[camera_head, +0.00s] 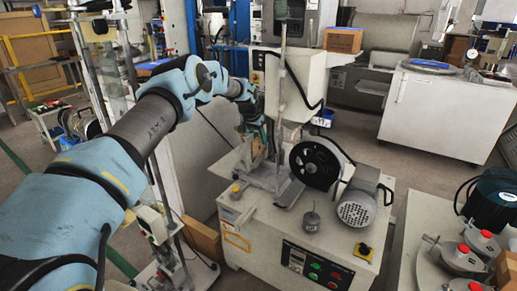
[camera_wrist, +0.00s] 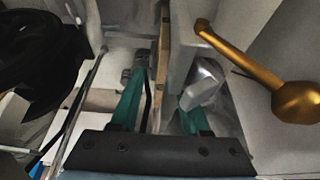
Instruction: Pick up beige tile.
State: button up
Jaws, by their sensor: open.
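My gripper (camera_wrist: 163,98) shows in the wrist view with its two teal fingers apart. A thin tan upright strip (camera_wrist: 165,42), which looks like the beige tile seen edge-on, stands ahead and reaches down between the fingers. I cannot tell if either finger touches it. A silver metal part (camera_wrist: 203,84) is close beside the right finger. In the head view my gripper (camera_head: 254,132) is at the upright stand on the white machine, and its fingers are too small to read.
A brass-coloured lever with a knob (camera_wrist: 296,101) is right of the gripper. The white machine (camera_head: 265,228) carries a black wheel (camera_head: 314,163), a grey motor (camera_head: 357,208) and a small weight (camera_head: 311,220). A metal column (camera_head: 282,95) rises close by my gripper.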

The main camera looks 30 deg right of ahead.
jog(key=shift+f, duration=0.25)
dwell(0.5)
grip_shut()
dwell(1.3)
